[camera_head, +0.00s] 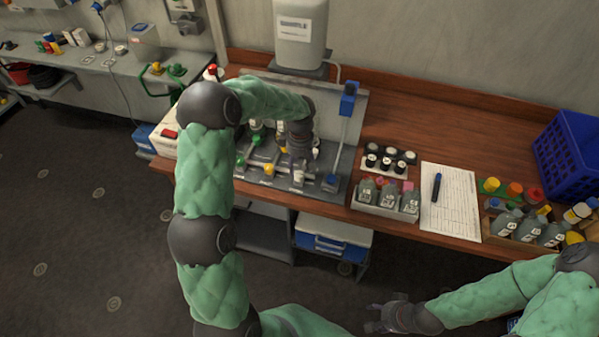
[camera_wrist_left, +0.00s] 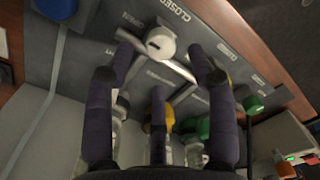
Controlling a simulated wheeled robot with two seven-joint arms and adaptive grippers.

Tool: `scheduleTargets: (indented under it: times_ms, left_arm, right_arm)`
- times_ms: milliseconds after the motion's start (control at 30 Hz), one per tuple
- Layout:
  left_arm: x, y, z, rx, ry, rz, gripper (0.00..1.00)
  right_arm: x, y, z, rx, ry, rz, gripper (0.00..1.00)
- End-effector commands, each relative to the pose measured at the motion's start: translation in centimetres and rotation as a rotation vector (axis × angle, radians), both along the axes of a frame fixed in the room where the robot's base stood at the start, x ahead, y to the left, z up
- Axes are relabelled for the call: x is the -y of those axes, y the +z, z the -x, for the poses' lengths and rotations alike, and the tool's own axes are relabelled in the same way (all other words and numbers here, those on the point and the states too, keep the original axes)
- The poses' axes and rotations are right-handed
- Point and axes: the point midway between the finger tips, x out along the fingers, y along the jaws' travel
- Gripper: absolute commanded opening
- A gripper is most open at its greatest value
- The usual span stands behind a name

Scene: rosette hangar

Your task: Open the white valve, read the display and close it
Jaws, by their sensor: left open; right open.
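The white valve (camera_wrist_left: 160,42) is a round white knob on a grey panel, near "OPEN" and "CLOSED" labels, in the left wrist view. It also shows below the gripper in the head view (camera_head: 298,175). My left gripper (camera_head: 299,158) is over the panel, pointing down. Its dark fingers (camera_wrist_left: 158,95) are spread on either side of the white knob; I cannot tell whether they touch it. My right gripper (camera_head: 385,316) is open and empty, low over the floor in front of the bench. A white box with a small green-lit display (camera_wrist_left: 292,158) sits at lower right; its reading is illegible.
Yellow (camera_wrist_left: 165,115) and green (camera_wrist_left: 203,128) knobs sit close to the left fingers. A tank (camera_head: 300,30) stands behind the panel. Bottles (camera_head: 388,196), a paper sheet with pen (camera_head: 450,205) and a blue crate (camera_head: 570,155) occupy the bench's right side.

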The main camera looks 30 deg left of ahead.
Motion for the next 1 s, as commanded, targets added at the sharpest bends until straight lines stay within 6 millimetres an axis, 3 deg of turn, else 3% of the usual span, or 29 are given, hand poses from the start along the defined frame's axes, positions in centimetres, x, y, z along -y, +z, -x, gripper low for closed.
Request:
scheduleTargets:
  times_ms: [100, 300, 667, 867, 1000]
  left_arm:
    - [0.0, -2.0, 0.1, -0.001, 0.001, 0.001, 0.56]
    - [0.0, -3.8, 0.1, 0.000, 0.000, 0.000, 0.56]
    - [0.0, -4.1, 0.1, 0.001, 0.000, 0.000, 0.56]
    - [0.0, -4.1, 0.1, 0.001, 0.000, 0.000, 0.03]
    - [0.0, -4.1, 0.1, 0.001, 0.000, 0.000, 0.00]
  right_arm:
    - [0.0, -0.4, 0.0, 0.000, 0.000, 0.000, 0.56]
    - [0.0, -0.6, 0.0, 0.000, 0.000, 0.000, 0.56]
    - [0.0, -0.6, 0.0, 0.000, 0.000, 0.000, 0.56]
    - [0.0, -0.6, 0.0, 0.000, 0.000, 0.000, 0.56]
    - [0.0, -0.6, 0.0, 0.000, 0.000, 0.000, 0.56]
